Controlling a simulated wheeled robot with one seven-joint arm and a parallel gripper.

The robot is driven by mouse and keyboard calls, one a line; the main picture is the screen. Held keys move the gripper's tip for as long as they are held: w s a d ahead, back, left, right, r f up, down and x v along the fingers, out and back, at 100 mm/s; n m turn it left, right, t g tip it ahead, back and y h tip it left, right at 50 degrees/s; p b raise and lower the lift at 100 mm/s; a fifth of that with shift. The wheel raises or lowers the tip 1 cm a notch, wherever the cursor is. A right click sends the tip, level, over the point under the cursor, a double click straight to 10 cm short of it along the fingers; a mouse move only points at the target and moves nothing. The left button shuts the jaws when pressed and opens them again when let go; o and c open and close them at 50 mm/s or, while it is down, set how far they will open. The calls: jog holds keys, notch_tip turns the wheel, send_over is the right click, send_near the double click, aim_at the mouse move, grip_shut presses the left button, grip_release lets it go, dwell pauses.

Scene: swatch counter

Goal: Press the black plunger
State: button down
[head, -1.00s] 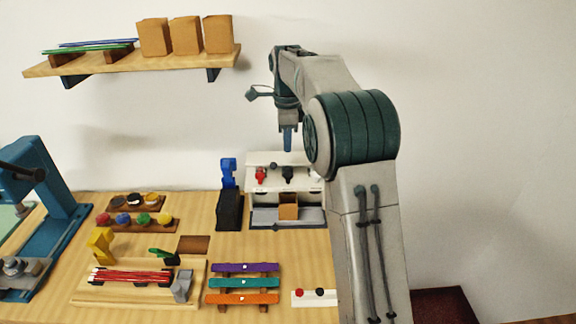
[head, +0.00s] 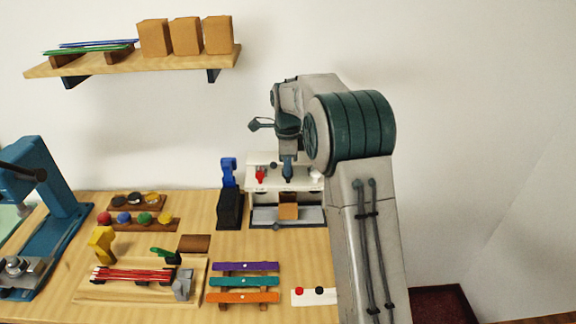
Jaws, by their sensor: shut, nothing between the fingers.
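The white dispenser (head: 256,187) stands at the back right of the counter, with a red plunger (head: 260,177) on the left of its front and a white one (head: 317,176) on the right. The black plunger belongs between them; my gripper covers that spot, so I cannot make it out clearly. My gripper (head: 288,178) points down with its fingers shut and empty, right at that middle spot. I cannot tell whether it touches the plunger or how far the plunger is pressed.
A brown block (head: 288,211) sits in the dispenser's lower bay. A black stand with a blue top (head: 229,208) is close on the left. A white plate with red and black buttons (head: 309,298) lies in front. A shelf (head: 150,64) hangs at upper left.

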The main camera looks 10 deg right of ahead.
notch_tip(320, 180, down, 2)
jog(key=shift+f+b, duration=0.2)
jog(key=shift+b, duration=0.25)
jog(key=shift+s, duration=0.1)
jog(key=shift+r+p, duration=0.55)
notch_tip(320, 180, up, 14)
jog(key=p, duration=0.1)
jog(key=shift+f, duration=0.25)
